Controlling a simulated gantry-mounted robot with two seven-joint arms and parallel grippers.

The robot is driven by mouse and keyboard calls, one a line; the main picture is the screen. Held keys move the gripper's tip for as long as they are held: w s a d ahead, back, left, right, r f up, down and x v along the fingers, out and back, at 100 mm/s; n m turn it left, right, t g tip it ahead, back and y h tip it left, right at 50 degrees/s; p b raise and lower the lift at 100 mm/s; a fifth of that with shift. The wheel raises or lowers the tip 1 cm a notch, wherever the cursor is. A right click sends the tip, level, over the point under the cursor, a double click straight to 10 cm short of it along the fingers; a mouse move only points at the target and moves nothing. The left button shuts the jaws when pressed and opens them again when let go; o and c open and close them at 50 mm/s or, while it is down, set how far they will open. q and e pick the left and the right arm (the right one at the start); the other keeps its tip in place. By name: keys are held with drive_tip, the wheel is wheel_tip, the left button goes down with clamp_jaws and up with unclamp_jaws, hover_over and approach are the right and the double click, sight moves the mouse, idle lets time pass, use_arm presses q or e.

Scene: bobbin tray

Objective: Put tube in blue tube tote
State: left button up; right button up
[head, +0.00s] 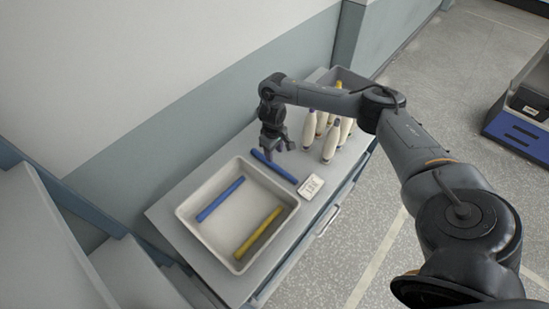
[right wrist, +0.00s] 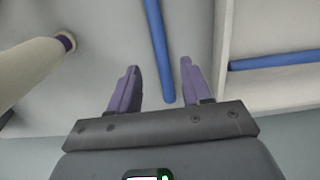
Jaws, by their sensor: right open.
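A blue tube (head: 274,167) lies on the table between the white tote and the bobbins. My right gripper (head: 277,148) is open and empty above the table, near the far end of this tube. In the right wrist view, the same blue tube (right wrist: 158,45) runs between the open fingers (right wrist: 157,88), with its near end just beyond them. The white tote (head: 188,212) holds another blue tube (head: 220,199) on its left side and a yellow tube (head: 257,233) on its right. The tote's blue tube also shows in the right wrist view (right wrist: 275,62). My left gripper is out of view.
Several cream bobbins (head: 331,141) stand right of the gripper; one (right wrist: 30,72) is close to it in the right wrist view. A white label card (head: 311,187) lies near the tote. A grey bin (head: 345,77) is at the table's far end. A wall runs behind.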

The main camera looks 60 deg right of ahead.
use_arm(q)
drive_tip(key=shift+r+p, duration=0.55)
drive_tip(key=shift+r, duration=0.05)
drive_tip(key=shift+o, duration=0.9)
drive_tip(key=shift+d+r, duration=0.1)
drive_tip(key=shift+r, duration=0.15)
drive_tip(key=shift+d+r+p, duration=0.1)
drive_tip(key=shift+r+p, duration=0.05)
drive_tip(key=shift+p, duration=0.15)
use_arm(e)
wheel_tip(320, 180, up, 4)
drive_tip(key=shift+r, duration=0.15)
drive_tip(key=shift+w, duration=0.1)
